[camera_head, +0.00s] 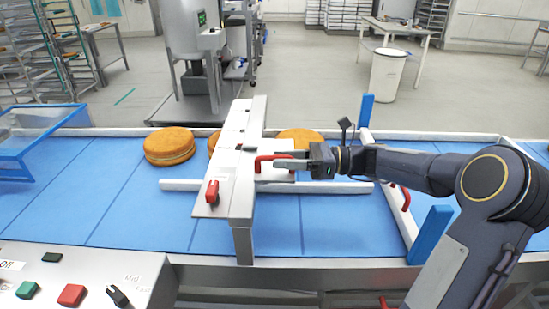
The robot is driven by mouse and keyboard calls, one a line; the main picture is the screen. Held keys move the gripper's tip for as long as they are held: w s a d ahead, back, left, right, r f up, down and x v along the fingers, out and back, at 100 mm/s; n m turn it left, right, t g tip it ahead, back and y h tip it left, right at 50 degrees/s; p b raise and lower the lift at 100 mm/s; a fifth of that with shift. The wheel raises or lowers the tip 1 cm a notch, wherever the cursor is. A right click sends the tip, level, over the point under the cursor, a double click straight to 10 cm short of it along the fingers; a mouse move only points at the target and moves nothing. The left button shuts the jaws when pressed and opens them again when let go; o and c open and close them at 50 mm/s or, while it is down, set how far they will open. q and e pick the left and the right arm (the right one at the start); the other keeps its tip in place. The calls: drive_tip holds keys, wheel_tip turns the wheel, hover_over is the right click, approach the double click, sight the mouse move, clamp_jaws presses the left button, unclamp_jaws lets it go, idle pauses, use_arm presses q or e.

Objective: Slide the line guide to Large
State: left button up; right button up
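The line guide seems to be the pale rail (330,187) that runs along the blue belt, passing under a grey metal bridge (238,150). A red handle (262,160) sits by the bridge's right side. My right gripper (277,160) reaches in from the right with its fingers at this handle, pointing left. The fingers overlap the handle, and I cannot tell whether they grip it or only stand around it. A red knob (212,192) sits on the bridge's front left. No "Large" mark is readable. My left gripper is out of view.
Round golden cakes (169,147) lie on the belt (130,205), some partly hidden by the bridge. A white frame with blue posts (430,235) and a red handle (405,199) stands at right. A control panel (90,280) with buttons and a knob is at front left.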

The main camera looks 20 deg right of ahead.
drive_tip(key=shift+x, duration=1.25)
clamp_jaws()
